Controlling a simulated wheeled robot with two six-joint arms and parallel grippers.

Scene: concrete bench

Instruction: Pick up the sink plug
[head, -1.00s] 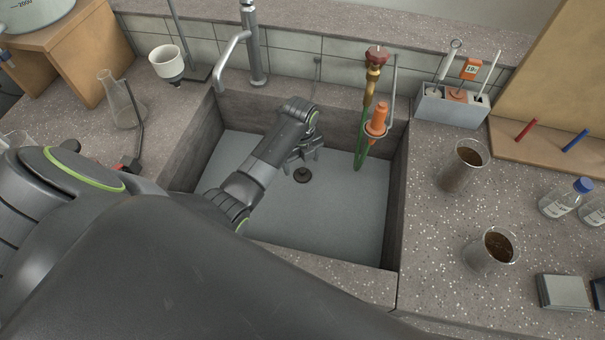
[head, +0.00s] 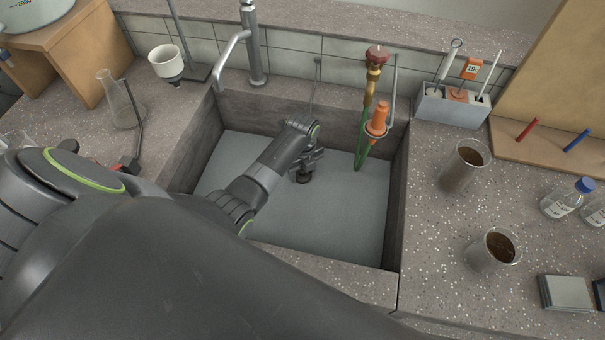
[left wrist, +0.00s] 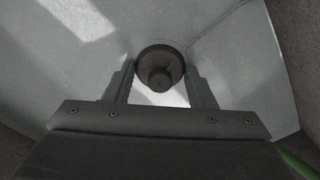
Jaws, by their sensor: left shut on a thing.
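The sink plug (head: 304,179) is a dark round piece low in the grey sink (head: 340,220). In the left wrist view the plug (left wrist: 161,58) shows as a dark disc with a round knob. My left gripper (head: 306,170) reaches down into the sink and is shut on the plug. In the left wrist view its two fingers (left wrist: 160,82) stand on either side of the plug. I cannot tell whether the plug is clear of the sink floor. My right gripper is not in view.
A metal faucet (head: 254,50) stands behind the sink. A green hose (head: 361,145) and an orange fitting (head: 378,120) hang at its right back corner. Two beakers of brown liquid (head: 460,168) (head: 492,250) stand on the right bench. Dark walls enclose the sink.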

